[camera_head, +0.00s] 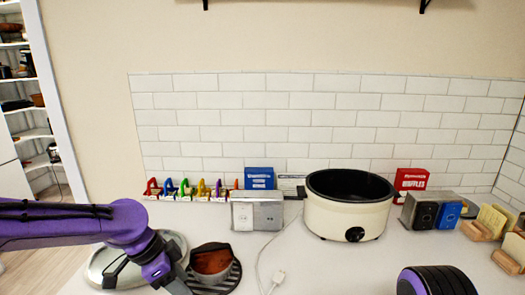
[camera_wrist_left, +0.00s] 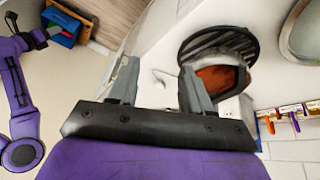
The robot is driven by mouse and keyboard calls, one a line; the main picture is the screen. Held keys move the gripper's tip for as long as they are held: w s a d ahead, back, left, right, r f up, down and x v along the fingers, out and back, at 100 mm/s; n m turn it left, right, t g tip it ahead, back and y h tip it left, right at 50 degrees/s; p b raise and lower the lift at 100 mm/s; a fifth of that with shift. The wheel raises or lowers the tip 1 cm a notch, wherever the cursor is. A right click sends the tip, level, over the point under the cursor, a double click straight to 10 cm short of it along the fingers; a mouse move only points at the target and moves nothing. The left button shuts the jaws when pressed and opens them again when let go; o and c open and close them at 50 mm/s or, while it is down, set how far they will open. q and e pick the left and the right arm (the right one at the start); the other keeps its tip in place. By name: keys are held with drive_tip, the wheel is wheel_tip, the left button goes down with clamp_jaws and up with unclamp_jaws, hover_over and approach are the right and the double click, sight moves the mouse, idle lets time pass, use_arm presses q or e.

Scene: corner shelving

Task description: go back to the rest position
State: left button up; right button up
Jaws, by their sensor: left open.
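My left arm comes in from the left in the head view, and its gripper is low in the picture, between a glass lid (camera_head: 97,268) and a brown-red bowl (camera_head: 211,259). In the left wrist view the left gripper (camera_wrist_left: 159,82) is open, its two grey fingers apart with nothing between them. The bowl shows just beside the right finger (camera_wrist_left: 222,80); I cannot tell if they touch. A black, purple-edged part of my right arm (camera_head: 437,281) shows at bottom right, but its gripper is out of view.
The bowl sits on a black slatted rack (camera_head: 226,283). A cream pot (camera_head: 342,220) stands mid-counter, with a steel socket box (camera_head: 257,213) to its left and a steel box (camera_head: 419,211) to its right. A white cable (camera_head: 263,262) lies on the counter. Colourful-handled items (camera_head: 186,190) line the wall.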

use_arm(q)
drive_tip(key=s+a+f+n+y+b, duration=0.1)
drive_tip(key=s+f+n, duration=0.3)
drive_tip(key=f, duration=0.6)
drive_tip(key=s+f+n+t+y+b, duration=0.1)
drive_tip(key=s+f+n+b, duration=0.2)
drive_tip(key=f, duration=0.7)
drive_tip(key=s+a+f+n, duration=0.1)
drive_tip(key=s+f+n, duration=0.35)
drive_tip(key=f, duration=0.55)
drive_tip(key=s+a+f+n+y+b, duration=0.1)
drive_tip(key=s+a+f+n+y, duration=0.1)
drive_tip(key=s, duration=0.6)
drive_tip(key=s+a+f+n+y+b, duration=0.1)
drive_tip(key=s+a+f+n+y, duration=0.2)
drive_tip(key=s+a+f+n, duration=0.2)
drive_tip(key=s+a+f, duration=0.2)
drive_tip(key=s, duration=0.1)
drive_tip(key=shift+s+a+t+y+b, duration=0.15)
drive_tip(key=shift+s+t+y+b, duration=0.05)
drive_tip(key=shift+t+y+b, duration=0.1)
drive_tip(key=shift+f+n, duration=0.1)
drive_tip(key=shift+n, duration=0.15)
